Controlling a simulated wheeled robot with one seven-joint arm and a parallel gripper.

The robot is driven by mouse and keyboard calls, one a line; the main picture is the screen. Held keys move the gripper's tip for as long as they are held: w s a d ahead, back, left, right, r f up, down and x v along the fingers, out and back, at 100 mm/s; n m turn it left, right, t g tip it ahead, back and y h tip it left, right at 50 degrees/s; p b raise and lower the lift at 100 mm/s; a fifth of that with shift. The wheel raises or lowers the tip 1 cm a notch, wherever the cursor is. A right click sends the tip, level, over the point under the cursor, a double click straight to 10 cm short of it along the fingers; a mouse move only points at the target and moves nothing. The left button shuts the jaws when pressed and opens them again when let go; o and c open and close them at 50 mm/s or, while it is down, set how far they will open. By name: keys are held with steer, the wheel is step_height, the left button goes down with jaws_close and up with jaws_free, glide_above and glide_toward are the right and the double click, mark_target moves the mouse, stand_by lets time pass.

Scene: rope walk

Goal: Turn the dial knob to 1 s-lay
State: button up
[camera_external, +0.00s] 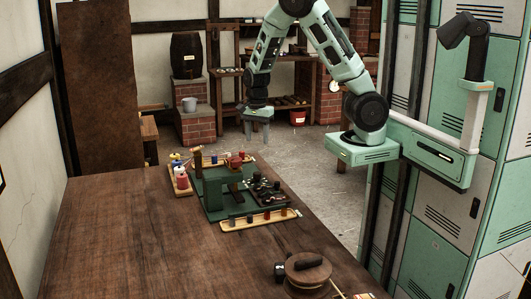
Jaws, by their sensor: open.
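No dial marking such as "1 s-lay" can be read at this size, and I cannot tell for sure which part is the dial knob. A dark green rig (213,188) with wooden posts stands on the table. A dark panel (268,192) with several small knob-like parts lies at its right side.
The brown table (130,245) has free room at left and front. A tray with red and white pieces (181,180) lies left of the rig, a yellow tray with small pegs (258,221) in front.

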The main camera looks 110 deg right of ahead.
mark_target(257, 173)
step_height(257, 173, down, 14)
steer(key=b, duration=0.2)
steer(key=shift+r+b, duration=0.15)
steer(key=shift+b, duration=0.25)
steer(key=c, duration=1)
